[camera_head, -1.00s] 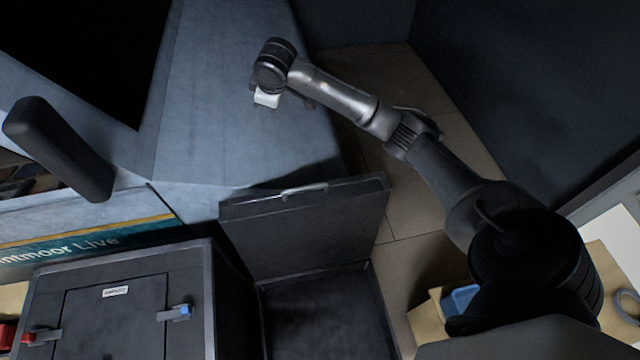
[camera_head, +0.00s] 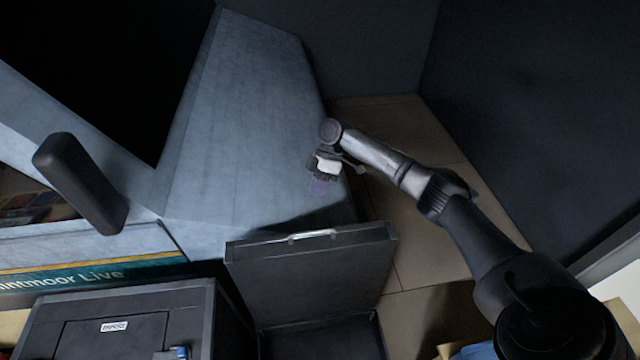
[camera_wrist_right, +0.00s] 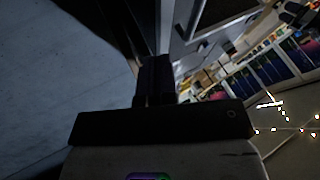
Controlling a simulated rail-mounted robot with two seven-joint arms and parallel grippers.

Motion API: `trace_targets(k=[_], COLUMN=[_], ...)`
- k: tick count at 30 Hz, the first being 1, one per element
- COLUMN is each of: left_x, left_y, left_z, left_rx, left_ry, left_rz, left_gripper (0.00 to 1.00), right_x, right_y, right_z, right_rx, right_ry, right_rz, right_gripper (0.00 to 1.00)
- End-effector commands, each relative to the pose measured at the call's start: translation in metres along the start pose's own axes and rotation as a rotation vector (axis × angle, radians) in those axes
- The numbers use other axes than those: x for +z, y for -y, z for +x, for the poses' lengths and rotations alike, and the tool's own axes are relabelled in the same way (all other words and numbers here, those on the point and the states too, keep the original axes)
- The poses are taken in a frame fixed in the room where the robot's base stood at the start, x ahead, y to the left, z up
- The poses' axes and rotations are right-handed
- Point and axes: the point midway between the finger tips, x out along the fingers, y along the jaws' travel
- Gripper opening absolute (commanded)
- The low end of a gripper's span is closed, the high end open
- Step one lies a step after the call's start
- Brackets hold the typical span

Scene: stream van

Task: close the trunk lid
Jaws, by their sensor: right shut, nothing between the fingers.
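The trunk is a dark case with its lid (camera_head: 312,278) standing open, roughly upright, in the lower middle of the head view. A light metal handle (camera_head: 306,237) sits on the lid's top edge. The trunk's open base (camera_head: 335,340) shows below it, cut off by the frame's bottom edge. My right gripper (camera_head: 320,187) is beyond the lid's top edge, just above it in the picture and apart from it. Its fingers also show in the right wrist view (camera_wrist_right: 154,78), together and empty. My left gripper is out of view.
A large grey-blue van body (camera_head: 250,130) lies behind and left of the lid. A black box (camera_head: 120,325) with a latched door stands left of the trunk. A dark wall (camera_head: 530,110) rises at the right, with bare tan floor (camera_head: 405,130) before it.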

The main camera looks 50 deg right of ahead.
Motion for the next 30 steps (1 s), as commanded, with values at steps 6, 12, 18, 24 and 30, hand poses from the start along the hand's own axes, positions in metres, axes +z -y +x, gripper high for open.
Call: trace_targets(k=[6,12,18,24,30], left_x=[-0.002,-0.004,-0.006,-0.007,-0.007], left_y=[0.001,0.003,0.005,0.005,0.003], left_z=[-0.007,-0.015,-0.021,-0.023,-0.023], left_rx=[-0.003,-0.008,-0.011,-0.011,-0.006], left_ry=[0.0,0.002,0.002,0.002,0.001], left_rz=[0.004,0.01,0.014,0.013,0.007], left_gripper=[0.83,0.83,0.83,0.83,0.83], right_x=[0.0,0.001,0.002,0.002,0.002], right_y=[0.001,0.011,0.027,0.033,0.034], right_z=[0.043,0.066,0.078,0.083,0.084], right_rx=[-0.002,0.0,0.0,0.001,0.001], right_ry=[0.001,0.004,0.002,0.001,0.0], right_rz=[0.001,0.0,0.001,0.003,0.003], right_gripper=[0.0,0.0,0.0,0.0,0.0])
